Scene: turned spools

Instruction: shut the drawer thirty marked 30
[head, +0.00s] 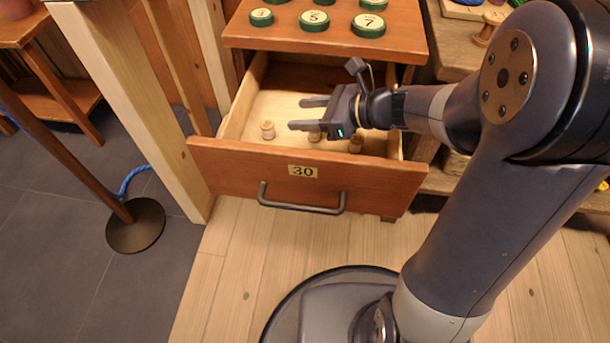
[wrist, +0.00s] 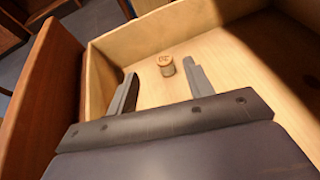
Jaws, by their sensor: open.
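The drawer marked 30 (head: 240,167) has a reddish wooden front with a grey bar handle (head: 302,208), and it stands pulled well open in the head view. Its pale inside holds a few small wooden spools, one of them at the left (head: 267,130). My gripper (head: 302,113) is over the open drawer, behind its front panel, with its fingers apart and pointing left. In the wrist view my gripper (wrist: 158,88) is open and empty, with a spool (wrist: 166,66) beyond the fingertips and the drawer's front panel (wrist: 42,90) at the left.
A reddish top (head: 300,40) with several green numbered discs lies above the drawer. A pale post (head: 140,110) stands close at the left, and wooden shelves (head: 455,45) are at the right. The plank floor before the drawer (head: 250,250) is clear.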

